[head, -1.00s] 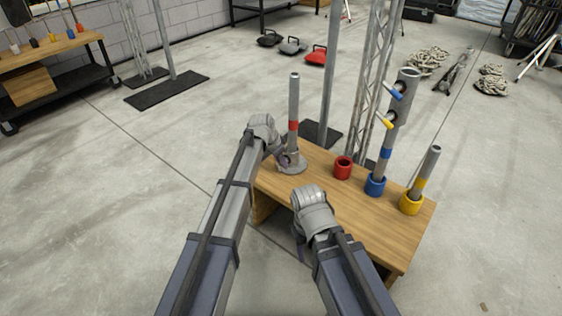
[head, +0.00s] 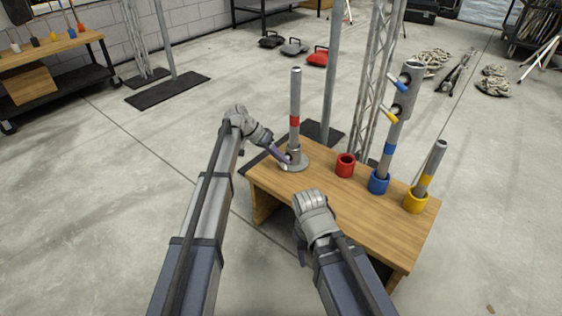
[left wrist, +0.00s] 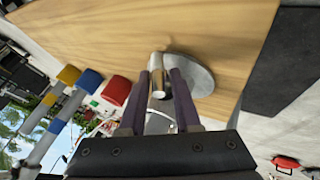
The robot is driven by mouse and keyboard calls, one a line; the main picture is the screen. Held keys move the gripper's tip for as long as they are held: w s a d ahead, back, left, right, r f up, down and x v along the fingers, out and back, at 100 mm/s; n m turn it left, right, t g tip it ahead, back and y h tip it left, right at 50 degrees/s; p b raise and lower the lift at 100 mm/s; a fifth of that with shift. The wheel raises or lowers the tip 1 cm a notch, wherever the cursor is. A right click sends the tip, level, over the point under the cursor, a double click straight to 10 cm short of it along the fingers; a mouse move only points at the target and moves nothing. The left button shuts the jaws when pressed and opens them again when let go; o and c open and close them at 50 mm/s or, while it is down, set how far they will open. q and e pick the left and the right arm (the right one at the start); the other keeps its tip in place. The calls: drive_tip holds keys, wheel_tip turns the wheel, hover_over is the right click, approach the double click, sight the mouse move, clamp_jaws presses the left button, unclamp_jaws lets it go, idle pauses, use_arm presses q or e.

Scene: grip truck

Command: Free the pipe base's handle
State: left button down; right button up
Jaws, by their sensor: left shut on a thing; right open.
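A grey pipe (head: 295,92) with a red band stands upright in a round metal pipe base (head: 299,165) at the table's left end. My left gripper (head: 286,158) reaches the base's left side from the left. In the left wrist view its two dark fingers (left wrist: 157,92) are shut on a short shiny metal piece (left wrist: 157,66) beside the disc of the base (left wrist: 198,76). I cannot tell whether that piece is the handle or the collar. My right gripper (head: 300,252) is open at the table's front edge, its fingers mostly hidden by its wrist.
On the wooden table (head: 350,216) stand an empty red cup (head: 345,166), a blue cup (head: 378,184) and a yellow cup (head: 415,203). The blue and yellow cups hold tilted pipes. A pole and lattice truss (head: 377,90) rise behind. The table's front middle is clear.

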use_arm(q)
drive_tip(key=shift+a+f+h+b, duration=0.1)
drive_tip(key=shift+h+b, duration=0.2)
drive_tip(key=shift+b, duration=0.05)
idle(0.3)
drive_tip(key=c, duration=0.7)
unclamp_jaws()
drive_tip(key=shift+o, duration=0.2)
drive_tip(key=p+v, duration=0.5)
drive_tip(key=v, duration=0.3)
drive_tip(key=shift+w+p, duration=0.15)
drive_tip(key=shift+p, duration=0.2)
drive_tip(key=shift+c, duration=0.2)
